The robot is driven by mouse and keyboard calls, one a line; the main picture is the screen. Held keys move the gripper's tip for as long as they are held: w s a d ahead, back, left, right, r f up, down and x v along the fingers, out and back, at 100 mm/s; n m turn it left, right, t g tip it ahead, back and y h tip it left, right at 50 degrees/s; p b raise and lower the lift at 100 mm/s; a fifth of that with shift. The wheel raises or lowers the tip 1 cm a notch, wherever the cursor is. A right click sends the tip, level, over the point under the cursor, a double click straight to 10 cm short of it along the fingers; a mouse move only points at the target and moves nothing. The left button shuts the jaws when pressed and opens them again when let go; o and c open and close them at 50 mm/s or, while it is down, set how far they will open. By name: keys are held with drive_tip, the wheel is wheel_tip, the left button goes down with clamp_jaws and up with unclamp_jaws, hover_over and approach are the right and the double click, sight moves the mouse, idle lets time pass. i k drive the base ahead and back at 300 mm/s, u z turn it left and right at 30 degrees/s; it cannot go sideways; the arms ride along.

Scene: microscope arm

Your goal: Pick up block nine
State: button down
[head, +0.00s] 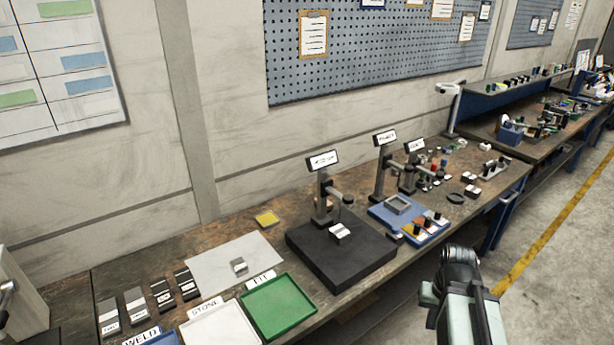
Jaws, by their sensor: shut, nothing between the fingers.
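Several small blocks with white labels are in the head view, but the print is too small to tell which is block nine. A row of dark and grey labelled blocks (162,294) lies at the left of the bench. One grey block (239,265) sits on a pale grey sheet (205,268). Another labelled block (340,232) rests on the black base of the nearest microscope stand (322,200). My arm rises at the lower right, in front of the bench. Its fingers do not show, and no block is seen held.
A green tray (279,307), a white tray (222,328) marked STONE and a blue tray marked WELD line the front edge. A yellow pad (267,218) lies behind. A blue board (378,212) with small parts stands right of the black base (330,272). Floor at right is clear.

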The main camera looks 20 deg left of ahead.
sight(339, 234)
drive_tip(key=u, duration=0.8)
drive_tip(key=i, duration=0.95)
drive_tip(key=u, duration=0.2)
drive_tip(key=k, duration=1.35)
drive_tip(key=z, duration=0.25)
drive_tip(key=i, duration=1)
